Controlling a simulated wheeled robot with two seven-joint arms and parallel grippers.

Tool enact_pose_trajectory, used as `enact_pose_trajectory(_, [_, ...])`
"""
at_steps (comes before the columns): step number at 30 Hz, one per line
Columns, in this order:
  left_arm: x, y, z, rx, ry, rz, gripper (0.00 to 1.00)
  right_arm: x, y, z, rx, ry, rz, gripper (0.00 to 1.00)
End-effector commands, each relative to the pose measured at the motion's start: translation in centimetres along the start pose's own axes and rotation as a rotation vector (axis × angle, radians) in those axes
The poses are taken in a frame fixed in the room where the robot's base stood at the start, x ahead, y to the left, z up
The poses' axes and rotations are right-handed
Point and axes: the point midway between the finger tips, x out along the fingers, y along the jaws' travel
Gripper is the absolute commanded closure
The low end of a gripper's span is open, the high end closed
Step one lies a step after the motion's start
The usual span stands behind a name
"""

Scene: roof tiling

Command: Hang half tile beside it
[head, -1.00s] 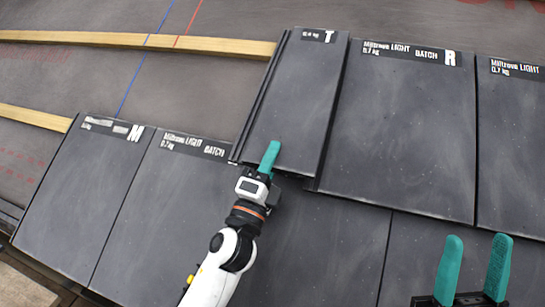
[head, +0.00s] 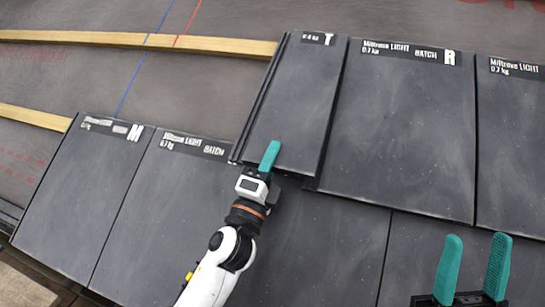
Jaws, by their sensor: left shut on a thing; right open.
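The half tile (head: 292,105) is the narrow dark tile with a "T" on its label. It lies in the upper row, directly left of the wide tile (head: 402,130) marked "R", with its top at the upper batten. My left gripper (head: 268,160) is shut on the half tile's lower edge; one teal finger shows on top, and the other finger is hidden. My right gripper (head: 473,270) is open and empty over the lower row at the bottom right.
The lower row holds a tile (head: 85,205) marked "M" and a tile (head: 180,210) to its right. Wooden battens (head: 130,40) run across the grey underlay, which is bare left of the half tile. A blue and a red line cross the underlay. Another upper tile (head: 512,150) stands at the right edge.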

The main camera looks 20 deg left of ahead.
Motion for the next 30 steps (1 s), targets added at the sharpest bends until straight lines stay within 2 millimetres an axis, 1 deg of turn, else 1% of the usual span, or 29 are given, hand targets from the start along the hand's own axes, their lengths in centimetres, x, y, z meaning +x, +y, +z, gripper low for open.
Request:
enact_pose_trajectory(16, [0.00,0.14,0.04,-0.002,-0.001,0.004,1.00,0.01,0.00,0.01,0.000,0.000,0.000,0.53])
enact_pose_trajectory(23, [-0.34,0.06,0.06,-0.002,0.000,0.003,1.00,0.01,0.00,0.01,0.000,0.000,0.000,0.53])
enact_pose_trajectory(24, [-0.30,0.08,0.05,-0.002,0.000,0.004,0.72,0.01,0.00,0.01,0.000,0.000,0.000,0.53])
enact_pose_trajectory(26, [-0.30,0.07,0.06,-0.002,-0.001,0.003,0.62,0.01,0.00,0.01,0.000,0.000,0.000,0.53])
enact_pose_trajectory(27, [-0.30,0.06,0.06,-0.002,-0.001,0.003,0.56,0.01,0.00,0.01,0.000,0.000,0.000,0.53])
enact_pose_trajectory(28, [-0.30,0.05,0.06,-0.002,-0.001,0.003,0.53,0.01,0.00,0.01,0.000,0.000,0.000,0.53])
enact_pose_trajectory(30, [-0.30,0.04,0.06,-0.002,0.000,0.003,0.53,0.01,0.00,0.01,0.000,0.000,0.000,0.53])
